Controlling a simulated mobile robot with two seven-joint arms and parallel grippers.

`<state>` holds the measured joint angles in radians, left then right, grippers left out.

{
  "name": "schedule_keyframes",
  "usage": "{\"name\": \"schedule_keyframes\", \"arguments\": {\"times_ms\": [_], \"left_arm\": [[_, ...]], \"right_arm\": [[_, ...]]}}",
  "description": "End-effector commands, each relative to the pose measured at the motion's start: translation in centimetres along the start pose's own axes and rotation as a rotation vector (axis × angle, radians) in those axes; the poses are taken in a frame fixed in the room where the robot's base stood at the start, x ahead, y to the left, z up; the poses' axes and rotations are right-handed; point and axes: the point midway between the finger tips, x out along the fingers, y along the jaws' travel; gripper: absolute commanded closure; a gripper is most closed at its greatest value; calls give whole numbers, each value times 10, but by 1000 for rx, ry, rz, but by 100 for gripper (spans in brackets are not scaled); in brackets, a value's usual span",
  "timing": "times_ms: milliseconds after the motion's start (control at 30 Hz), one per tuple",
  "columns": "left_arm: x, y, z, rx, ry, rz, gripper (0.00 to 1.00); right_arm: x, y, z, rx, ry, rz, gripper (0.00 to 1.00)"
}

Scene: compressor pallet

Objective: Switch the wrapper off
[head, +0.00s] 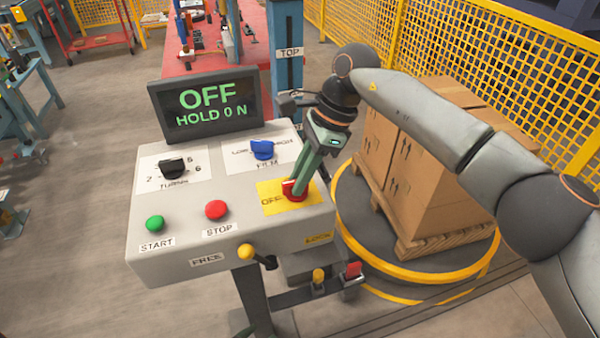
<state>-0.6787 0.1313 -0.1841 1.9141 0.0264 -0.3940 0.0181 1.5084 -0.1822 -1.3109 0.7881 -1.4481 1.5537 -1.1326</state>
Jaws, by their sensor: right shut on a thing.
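The wrapper's control panel (185,245) stands in the middle, a grey sloped box. Its screen (205,104) reads "OFF" and "HOLD 0 N" in green. A red switch knob (294,190) sits on a yellow plate (270,203) marked "OFF" at the panel's right. My right gripper (295,183) reaches down to this knob from the upper right and is shut on it; the fingers hide part of the knob and plate. The panel also has a green START button (155,223), a red STOP button (216,209), a black knob (174,168) and a blue knob (262,149). My left gripper is not in view.
Right of the panel, stacked cartons (395,175) stand on a wooden pallet (440,243) on a round turntable with a yellow rim (420,275). A blue post (288,70) marked "TOP" stands behind the panel. Yellow mesh fencing (490,60) closes the back right. Floor at left is clear.

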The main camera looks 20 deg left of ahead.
Motion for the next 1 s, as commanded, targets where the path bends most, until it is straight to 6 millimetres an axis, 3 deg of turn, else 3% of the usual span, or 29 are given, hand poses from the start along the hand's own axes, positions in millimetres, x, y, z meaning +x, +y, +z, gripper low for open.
{"name": "schedule_keyframes", "arguments": {"times_ms": [700,733,1000], "left_arm": [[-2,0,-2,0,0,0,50],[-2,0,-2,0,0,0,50],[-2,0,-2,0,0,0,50]], "right_arm": [[-1,-1,0,-76,3,29,100],[-1,-1,0,-76,3,29,80],[0,-1,0,-74,2,29,51]]}}
